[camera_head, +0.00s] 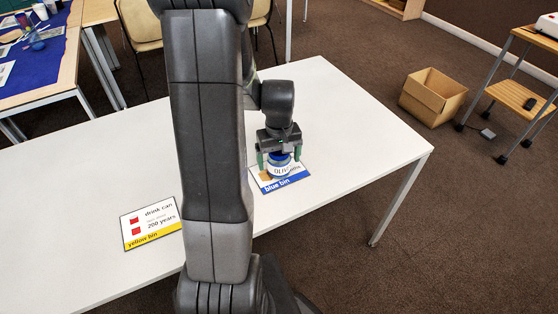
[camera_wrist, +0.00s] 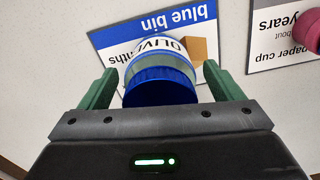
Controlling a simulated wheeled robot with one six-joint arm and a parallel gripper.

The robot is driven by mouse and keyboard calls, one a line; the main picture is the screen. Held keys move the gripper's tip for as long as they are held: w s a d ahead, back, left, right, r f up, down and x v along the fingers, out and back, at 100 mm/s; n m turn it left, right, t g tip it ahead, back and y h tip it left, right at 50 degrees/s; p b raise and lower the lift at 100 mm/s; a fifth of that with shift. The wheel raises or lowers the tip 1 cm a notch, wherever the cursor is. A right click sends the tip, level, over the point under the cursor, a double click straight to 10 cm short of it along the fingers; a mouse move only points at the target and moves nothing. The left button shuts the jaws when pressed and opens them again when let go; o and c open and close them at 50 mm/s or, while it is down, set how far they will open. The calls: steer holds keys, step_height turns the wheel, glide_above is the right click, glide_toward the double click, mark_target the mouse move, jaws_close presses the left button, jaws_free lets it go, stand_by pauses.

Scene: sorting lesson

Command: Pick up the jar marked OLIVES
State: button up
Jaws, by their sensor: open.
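The jar marked OLIVES (camera_head: 281,170) has a blue lid and a white label with dark letters. It stands on the blue bin card (camera_head: 291,183) on the white table. In the wrist view the jar (camera_wrist: 160,75) sits between the two green fingers of my gripper (camera_wrist: 154,88), with visible gaps on both sides. My gripper (camera_head: 279,160) is open and points down around the jar's top in the head view. The lower part of the jar is partly hidden in the wrist view by its lid.
The white table (camera_head: 330,120) has free room right of the jar. A yellow bin card (camera_head: 151,222) lies to the left. In the wrist view another card (camera_wrist: 281,45) carries a dark pink object (camera_wrist: 308,30). A cardboard box (camera_head: 433,97) stands on the floor.

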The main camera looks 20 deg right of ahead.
steer(key=shift+f, duration=0.4)
steer(key=shift+c, duration=0.2)
steer(key=c, duration=1.1)
steer(key=shift+r, duration=0.1)
steer(key=shift+c, duration=0.2)
